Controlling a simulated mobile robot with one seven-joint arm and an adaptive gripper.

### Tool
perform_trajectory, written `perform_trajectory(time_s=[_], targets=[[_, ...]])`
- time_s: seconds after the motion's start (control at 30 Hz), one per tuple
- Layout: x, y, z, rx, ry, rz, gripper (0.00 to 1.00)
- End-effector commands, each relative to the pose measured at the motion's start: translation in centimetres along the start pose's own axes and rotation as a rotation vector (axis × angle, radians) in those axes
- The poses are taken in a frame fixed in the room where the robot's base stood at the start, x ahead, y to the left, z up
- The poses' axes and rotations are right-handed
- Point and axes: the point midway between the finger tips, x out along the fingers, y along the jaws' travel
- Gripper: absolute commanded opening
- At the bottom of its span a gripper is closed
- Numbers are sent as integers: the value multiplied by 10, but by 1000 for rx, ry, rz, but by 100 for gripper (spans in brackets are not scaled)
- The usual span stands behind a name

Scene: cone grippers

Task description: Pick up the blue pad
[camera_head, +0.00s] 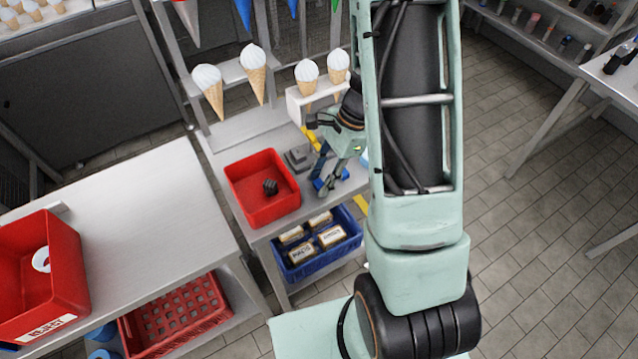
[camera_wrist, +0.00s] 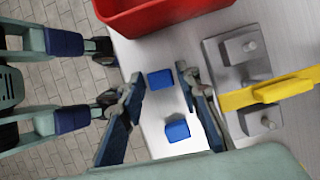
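In the wrist view two small blue pads lie apart on the grey metal bench top (camera_wrist: 150,50). One blue pad (camera_wrist: 160,80) is near the fingertips, and the other blue pad (camera_wrist: 177,131) is closer to the camera. My gripper (camera_wrist: 159,88) is open, with one blue-faced finger on each side of the pads and nothing held. In the head view my gripper (camera_head: 329,178) points down over the bench beside the red bin. Blue shows around its fingers there, but I cannot clearly separate pads from fingers.
A red bin (camera_head: 246,182) holding a dark part stands left of my gripper. A grey fixture (camera_wrist: 228,85) with a yellow bar (camera_wrist: 270,91) is close on the right in the wrist view. A cone rack (camera_head: 300,108) stands behind. A blue crate (camera_head: 318,263) sits below.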

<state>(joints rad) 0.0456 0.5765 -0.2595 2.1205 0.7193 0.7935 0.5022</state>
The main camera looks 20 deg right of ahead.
Motion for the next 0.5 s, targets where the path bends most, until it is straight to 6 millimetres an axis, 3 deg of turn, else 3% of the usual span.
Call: perform_trajectory(time_s=[0.07, 0.23, 0.5], targets=[[0, 0, 0, 0, 0, 0, 28], [0, 0, 0, 0, 0, 0, 10], [-1, 0, 0, 0, 0, 0, 9]])
